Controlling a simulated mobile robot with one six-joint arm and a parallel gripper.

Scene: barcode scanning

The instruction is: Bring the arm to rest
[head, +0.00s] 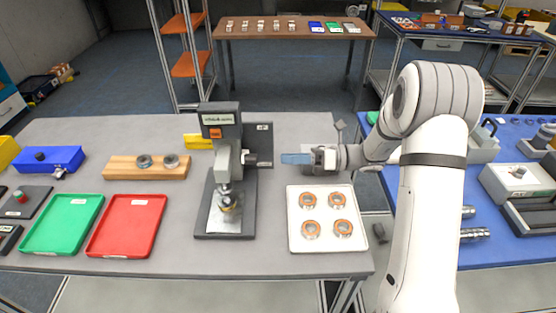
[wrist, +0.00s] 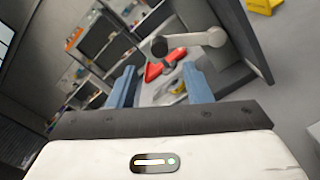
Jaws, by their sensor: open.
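My gripper (head: 290,158) points left in the head view, in the air above the back edge of the white tray (head: 329,245) and to the right of the grey press (head: 225,175). Its two blue fingers are spread apart with nothing between them, as the wrist view shows (wrist: 160,88). My white arm (head: 437,170) reaches in from the right side of the head view and bends down to the gripper. In the wrist view, part of the press and its lever (wrist: 195,40) show beyond the fingers.
The white tray holds several orange-rimmed rings. Left of the press are a red tray (head: 127,251), a green tray (head: 58,250), a wooden block (head: 120,168) with two rings, and a blue box (head: 50,156). A blue-topped table (head: 500,255) with fixtures stands right.

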